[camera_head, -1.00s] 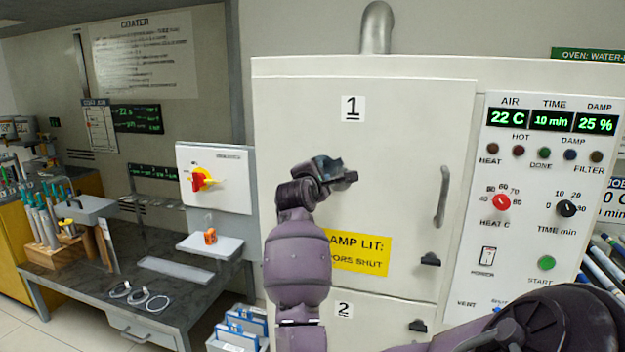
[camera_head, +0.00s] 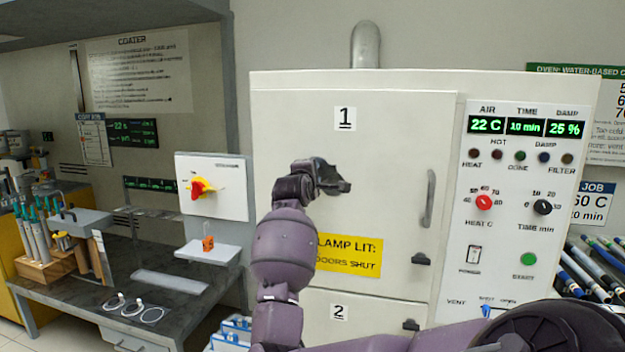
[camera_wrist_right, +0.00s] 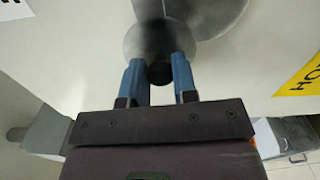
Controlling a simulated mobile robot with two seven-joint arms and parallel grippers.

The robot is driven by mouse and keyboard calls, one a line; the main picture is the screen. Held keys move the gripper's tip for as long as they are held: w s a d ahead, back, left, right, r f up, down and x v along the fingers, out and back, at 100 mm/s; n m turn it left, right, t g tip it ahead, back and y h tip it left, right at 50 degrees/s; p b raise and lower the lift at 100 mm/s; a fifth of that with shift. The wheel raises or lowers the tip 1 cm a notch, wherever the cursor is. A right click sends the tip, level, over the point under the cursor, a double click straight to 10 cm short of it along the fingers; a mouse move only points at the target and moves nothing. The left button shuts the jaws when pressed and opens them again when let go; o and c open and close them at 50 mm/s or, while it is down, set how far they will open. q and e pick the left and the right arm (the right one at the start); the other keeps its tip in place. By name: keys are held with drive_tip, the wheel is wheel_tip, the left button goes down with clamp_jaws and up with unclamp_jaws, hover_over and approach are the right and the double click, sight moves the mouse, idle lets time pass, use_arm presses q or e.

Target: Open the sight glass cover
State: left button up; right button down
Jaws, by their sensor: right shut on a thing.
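My right gripper (camera_head: 340,182) is up against the upper oven door marked 1 (camera_head: 390,125). In the right wrist view its two blue fingers (camera_wrist_right: 160,75) are shut on a small dark knob (camera_wrist_right: 159,74). The knob stands at the lower edge of a round grey disc (camera_wrist_right: 145,38), which looks like the sight glass cover. Another curved grey shape (camera_wrist_right: 215,12) adjoins the disc at upper right, cut off by the frame. I cannot tell how far the cover is turned. In the head view the gripper hides the cover and knob. My left gripper is not in view.
The door has a vertical handle (camera_head: 429,198) and a yellow sign (camera_head: 350,256). The control panel (camera_head: 500,255) is to the right. A red and yellow switch (camera_head: 200,187) is on a white box at left, above a bench (camera_head: 175,310) with tools and rings.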

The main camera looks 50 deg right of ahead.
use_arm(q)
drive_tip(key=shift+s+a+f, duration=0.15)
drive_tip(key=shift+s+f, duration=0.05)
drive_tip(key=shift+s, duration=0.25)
use_arm(e)
drive_tip(key=shift+r+m, duration=0.15)
drive_tip(key=shift+m, duration=0.15)
drive_tip(key=c, duration=0.9)
unclamp_jaws()
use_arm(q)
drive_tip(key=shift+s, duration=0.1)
